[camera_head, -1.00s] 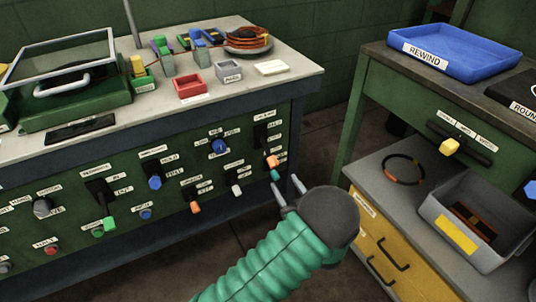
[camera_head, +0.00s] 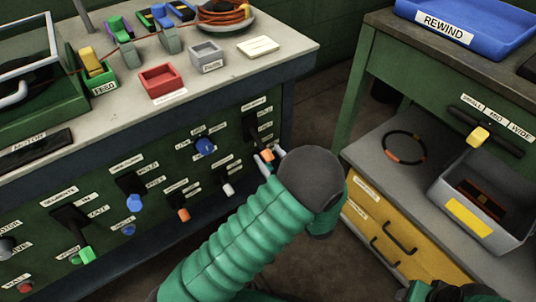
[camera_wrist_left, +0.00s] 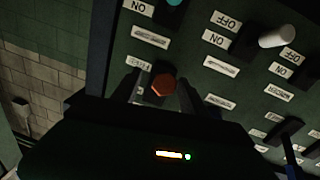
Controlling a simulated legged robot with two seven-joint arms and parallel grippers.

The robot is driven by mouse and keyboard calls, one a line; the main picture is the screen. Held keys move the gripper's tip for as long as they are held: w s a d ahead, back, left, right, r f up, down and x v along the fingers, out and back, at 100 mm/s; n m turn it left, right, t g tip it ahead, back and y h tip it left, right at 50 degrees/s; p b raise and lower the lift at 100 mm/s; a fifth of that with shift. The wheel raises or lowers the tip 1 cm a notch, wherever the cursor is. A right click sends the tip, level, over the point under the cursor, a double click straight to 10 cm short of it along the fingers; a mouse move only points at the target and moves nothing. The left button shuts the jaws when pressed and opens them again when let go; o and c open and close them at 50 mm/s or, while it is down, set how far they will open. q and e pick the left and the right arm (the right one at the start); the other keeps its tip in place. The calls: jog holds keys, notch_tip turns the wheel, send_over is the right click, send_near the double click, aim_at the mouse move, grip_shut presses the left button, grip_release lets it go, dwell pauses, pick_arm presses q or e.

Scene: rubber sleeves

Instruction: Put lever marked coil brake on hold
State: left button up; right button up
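A lever with an orange knob (camera_head: 267,156) stands in a black slot at the right end of the green panel. Its labels are too small to read surely in the head view, so I cannot confirm the coil brake marking. My left gripper (camera_head: 271,159) is at this knob, its fingers on either side. In the left wrist view the orange-red knob (camera_wrist_left: 163,86) sits between the two fingertips (camera_wrist_left: 158,92), with gaps visible, so the gripper looks open around it. The gripper's dark round wrist hides the panel's lower right corner.
Close by are a white knob (camera_head: 228,188), a blue knob (camera_head: 205,146) and an orange lever (camera_head: 183,215). A green-handled lever (camera_head: 86,255) is farther left. The bench top (camera_head: 290,45) overhangs the panel. A yellow drawer cabinet (camera_head: 385,240) stands to the right.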

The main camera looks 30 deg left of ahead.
pick_arm(q)
jog(key=shift+c, duration=1.1)
jog(key=shift+a+f, duration=0.15)
jog(key=shift+a, duration=0.5)
jog(key=c, duration=0.7)
jog(key=shift+d, duration=0.15)
grip_shut()
jog(key=shift+f, duration=0.1)
